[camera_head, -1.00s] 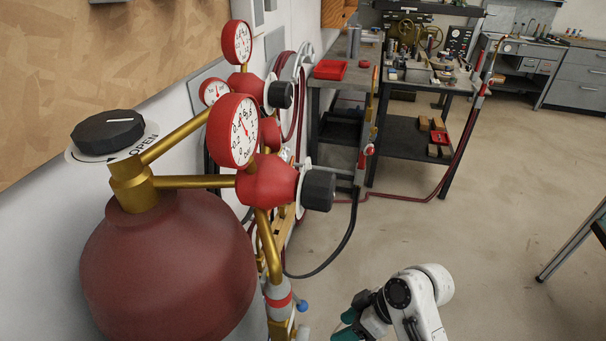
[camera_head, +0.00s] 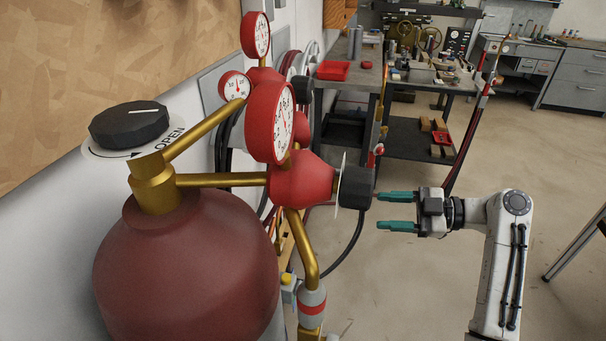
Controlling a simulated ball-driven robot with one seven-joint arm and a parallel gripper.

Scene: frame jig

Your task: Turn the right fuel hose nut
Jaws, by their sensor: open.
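My gripper (camera_head: 397,210) is open and empty, its two teal fingers pointing left. The fingertips are close to the black knob (camera_head: 355,187) of the red regulator (camera_head: 300,181); I cannot tell whether the upper one touches it. A brass pipe (camera_head: 303,245) runs down from the regulator to a grey fitting with a red band (camera_head: 312,303), with brass below it at the frame's bottom edge. This fitting is below and left of my gripper. I cannot single out the right fuel hose nut for certain.
A dark red cylinder (camera_head: 185,265) with a black valve knob (camera_head: 130,124) fills the left foreground. A round pressure gauge (camera_head: 270,122) sits above the regulator. A dark hose (camera_head: 350,245) hangs behind. Workbenches stand at the back; the floor to the right is mostly clear.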

